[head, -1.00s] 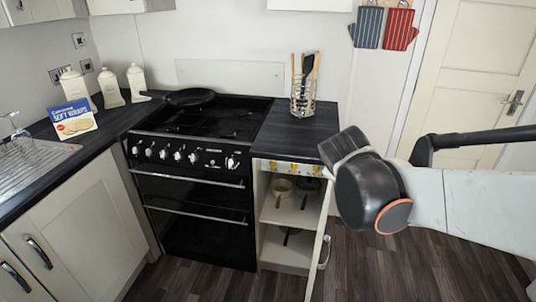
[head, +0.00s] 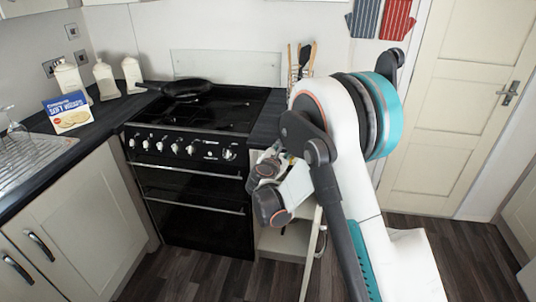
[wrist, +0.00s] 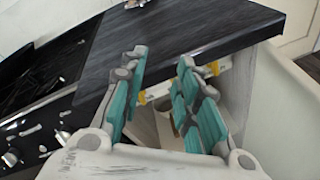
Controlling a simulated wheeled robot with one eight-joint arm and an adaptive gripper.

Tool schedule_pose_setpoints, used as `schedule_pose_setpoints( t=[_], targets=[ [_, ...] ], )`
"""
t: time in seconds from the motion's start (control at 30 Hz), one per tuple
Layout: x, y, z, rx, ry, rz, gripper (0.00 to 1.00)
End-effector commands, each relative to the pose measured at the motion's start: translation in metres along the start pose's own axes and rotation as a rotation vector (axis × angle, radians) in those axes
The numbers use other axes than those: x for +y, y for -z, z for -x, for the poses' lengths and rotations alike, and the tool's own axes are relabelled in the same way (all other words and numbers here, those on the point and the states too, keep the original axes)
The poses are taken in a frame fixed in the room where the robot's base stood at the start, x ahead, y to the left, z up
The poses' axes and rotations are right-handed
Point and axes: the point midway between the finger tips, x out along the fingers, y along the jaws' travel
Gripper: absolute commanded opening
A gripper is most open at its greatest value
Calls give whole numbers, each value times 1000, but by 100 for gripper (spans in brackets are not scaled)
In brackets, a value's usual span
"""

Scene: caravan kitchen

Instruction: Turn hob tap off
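Yellow taps sit on a pale rail under the worktop, at the top of the open cupboard. In the wrist view one yellow tap (wrist: 143,97) shows beside the left finger and another yellow tap (wrist: 213,68) beyond the right finger. They are partly hidden, and I cannot tell which is the hob tap or how their handles are turned. My gripper (wrist: 162,62) is open, with its teal-padded fingers apart at the cupboard top and nothing seen between them but the rail and cupboard. In the head view my arm hides the taps and fingers.
The black cooker (head: 190,160) with its row of knobs stands left of the cupboard. The dark worktop edge (wrist: 185,55) is close above the fingers. The open cupboard door (wrist: 275,95) stands close on the right. A pan (head: 188,88) lies on the hob.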

Motion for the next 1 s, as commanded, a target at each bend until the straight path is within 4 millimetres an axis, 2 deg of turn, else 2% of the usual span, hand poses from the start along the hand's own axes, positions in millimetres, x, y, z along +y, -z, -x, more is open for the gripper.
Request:
schedule_pose_setpoints(
  t=[0.03, 0.3, 0.5, 0.67, 0.77, 1.0],
  targets=[
    [2, 17, -5, -14, -21, 60, 29],
    [2, 97, -14, -107, -125, 401, 29],
    [-4, 134, -11, -159, -168, 561, 29],
    [-5, 144, -11, -175, -178, 603, 29],
    [-4, 144, -19, -176, -177, 606, 29],
    [3, 140, -59, -175, -176, 603, 29]
  ],
)
